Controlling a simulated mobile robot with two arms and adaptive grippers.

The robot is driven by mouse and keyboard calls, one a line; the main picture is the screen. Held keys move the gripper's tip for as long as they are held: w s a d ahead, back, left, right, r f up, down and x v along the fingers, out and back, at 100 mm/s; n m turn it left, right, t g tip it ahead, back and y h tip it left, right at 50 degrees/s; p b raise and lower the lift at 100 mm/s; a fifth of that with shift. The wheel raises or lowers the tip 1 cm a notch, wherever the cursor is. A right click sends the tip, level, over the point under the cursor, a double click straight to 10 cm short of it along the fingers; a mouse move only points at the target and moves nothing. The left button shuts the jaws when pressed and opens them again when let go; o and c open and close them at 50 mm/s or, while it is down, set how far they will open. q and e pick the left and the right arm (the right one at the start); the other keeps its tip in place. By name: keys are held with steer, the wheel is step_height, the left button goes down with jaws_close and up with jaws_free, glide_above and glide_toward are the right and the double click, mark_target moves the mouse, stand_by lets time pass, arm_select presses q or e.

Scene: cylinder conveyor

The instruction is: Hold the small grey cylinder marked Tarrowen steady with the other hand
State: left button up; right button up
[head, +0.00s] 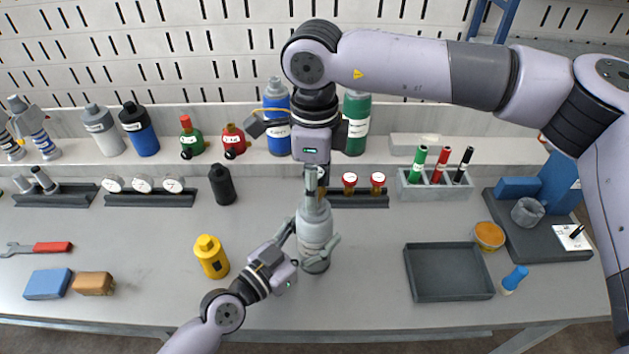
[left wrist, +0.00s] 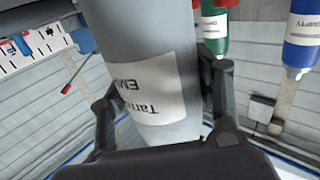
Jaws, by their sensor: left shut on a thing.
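The small grey cylinder (head: 314,224) stands upright on the workbench near the middle. In the left wrist view the grey cylinder (left wrist: 150,50) has a white label with "Tarr" and "EM" readable, the rest turned out of sight. My left gripper (head: 309,240) comes in from the lower left, its fingers shut around the cylinder's body. In the left wrist view its two fingers (left wrist: 163,100) lie on either side of the cylinder. My right gripper (head: 312,172) points down directly above the cylinder, at its valve end. Its fingertips merge with the valve, so their opening is unclear.
A yellow cylinder (head: 211,257) stands left of my left gripper, and a black one (head: 222,185) farther back. An empty dark tray (head: 449,273) lies to the right. Gauges (head: 143,184), several cylinders and a marker holder (head: 435,186) line the back. The bench's front middle-right is clear.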

jaws_close()
stand_by(0.8)
steer(key=n, duration=0.3)
steer(key=shift+n, duration=1.5)
steer(key=shift+n, duration=0.9)
steer(key=n, duration=0.3)
steer(key=shift+n, duration=0.4)
steer(key=shift+n, duration=0.4)
